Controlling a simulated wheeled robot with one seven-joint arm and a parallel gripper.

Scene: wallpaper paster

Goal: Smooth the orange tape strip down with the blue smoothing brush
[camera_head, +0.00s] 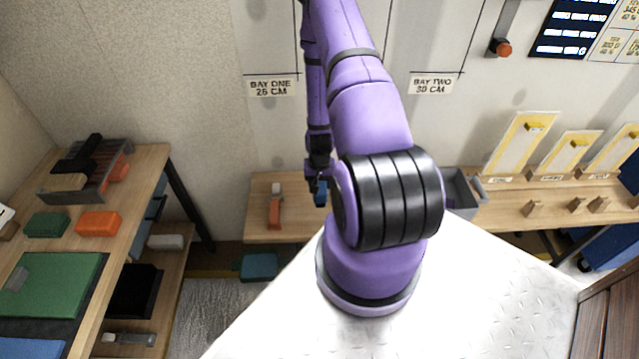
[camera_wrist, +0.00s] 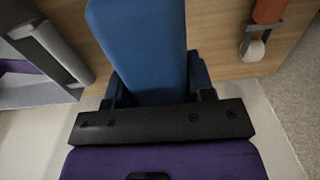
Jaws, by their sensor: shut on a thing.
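The blue smoothing brush (camera_head: 321,196) is in my gripper (camera_head: 318,182), just above or on the low wooden bench (camera_head: 255,230); I cannot tell if it touches the bench. In the wrist view the blue brush (camera_wrist: 140,45) is large and sits between the dark fingers of my gripper (camera_wrist: 158,98), which is shut on it. The orange tape strip cannot be made out in either view; my arm covers part of the wall.
An orange-handled tool (camera_head: 275,210) with a white end lies on the bench left of my gripper. A grey bin (camera_head: 461,195) stands to the right. A side bench (camera_head: 120,210) holds several blocks.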

